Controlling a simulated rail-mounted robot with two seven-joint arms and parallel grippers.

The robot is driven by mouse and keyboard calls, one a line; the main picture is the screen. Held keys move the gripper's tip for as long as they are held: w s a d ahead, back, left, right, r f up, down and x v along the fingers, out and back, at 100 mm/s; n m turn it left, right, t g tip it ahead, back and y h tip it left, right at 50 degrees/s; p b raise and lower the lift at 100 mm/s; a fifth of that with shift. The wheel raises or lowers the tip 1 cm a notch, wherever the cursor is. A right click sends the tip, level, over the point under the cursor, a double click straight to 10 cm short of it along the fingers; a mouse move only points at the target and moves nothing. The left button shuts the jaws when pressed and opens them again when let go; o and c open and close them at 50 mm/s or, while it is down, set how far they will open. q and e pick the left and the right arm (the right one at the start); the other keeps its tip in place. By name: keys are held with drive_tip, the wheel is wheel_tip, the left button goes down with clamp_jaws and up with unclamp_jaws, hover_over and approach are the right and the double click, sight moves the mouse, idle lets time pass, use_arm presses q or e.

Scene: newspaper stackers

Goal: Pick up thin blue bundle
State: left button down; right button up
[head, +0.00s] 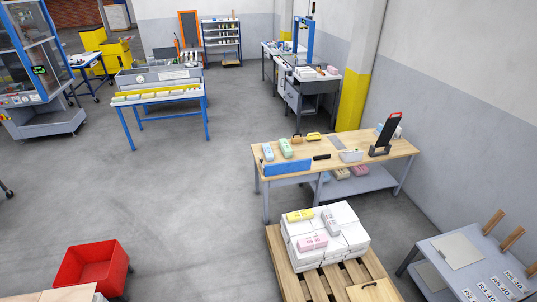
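A light blue bundle (267,152) lies near the left end of the wooden-topped workbench (345,165), just behind a blue panel on the bench's front edge. A pale green bundle (285,148) lies to its right. At this distance I cannot tell how thin the blue bundle is. Something pale blue also shows behind the black stand at the bench's right end, mostly hidden. Neither of my grippers is in view.
A pallet (290,282) with a white stack (346,220) bearing yellow, grey and pink bundles stands before the workbench. A red bin (92,265) is at lower left. A grey table (460,250) stands at lower right. The floor left of the workbench is clear.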

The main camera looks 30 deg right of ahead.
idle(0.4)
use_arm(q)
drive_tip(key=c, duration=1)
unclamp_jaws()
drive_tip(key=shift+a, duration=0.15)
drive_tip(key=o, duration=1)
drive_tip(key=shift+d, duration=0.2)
